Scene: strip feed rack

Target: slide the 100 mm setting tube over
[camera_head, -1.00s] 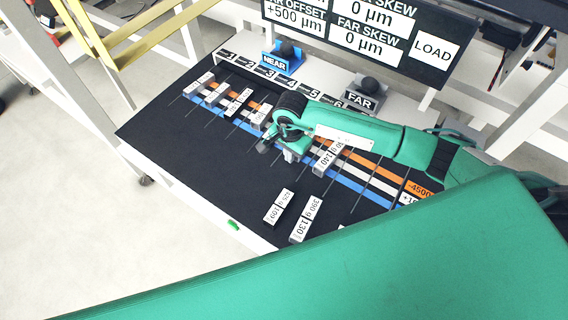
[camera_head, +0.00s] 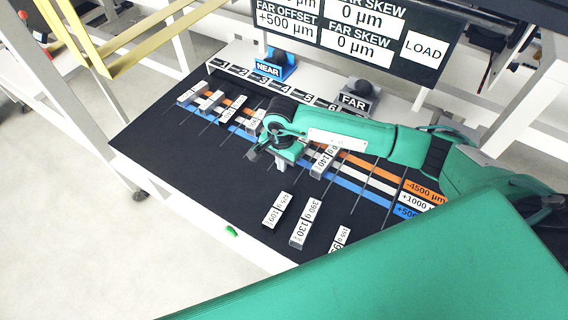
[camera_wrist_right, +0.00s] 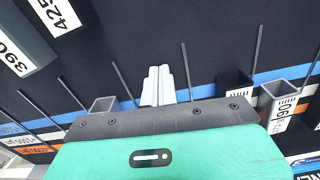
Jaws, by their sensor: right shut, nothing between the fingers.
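Several light-topped setting tubes lie on the black table. One loose tube (camera_head: 277,210) has a label that seems to read 425 g and 100, but the small print is uncertain. It shows at the top of the right wrist view (camera_wrist_right: 56,14). A loose tube marked 390 g and 130 (camera_head: 306,222) lies just right of it. My right gripper (camera_head: 281,164) is shut and empty over the coloured strips, behind the loose tubes and apart from them. Its closed fingers show in the wrist view (camera_wrist_right: 157,86), between two tubes standing on the strips. My left gripper is not in view.
A tube marked 140 (camera_head: 323,161) sits on the strips right of my right gripper. More tubes sit at the strips' left end. Thin dark rods cross the strips. NEAR (camera_head: 276,65) and FAR (camera_head: 359,99) blocks stand behind. A small green piece (camera_head: 231,231) lies at the front edge.

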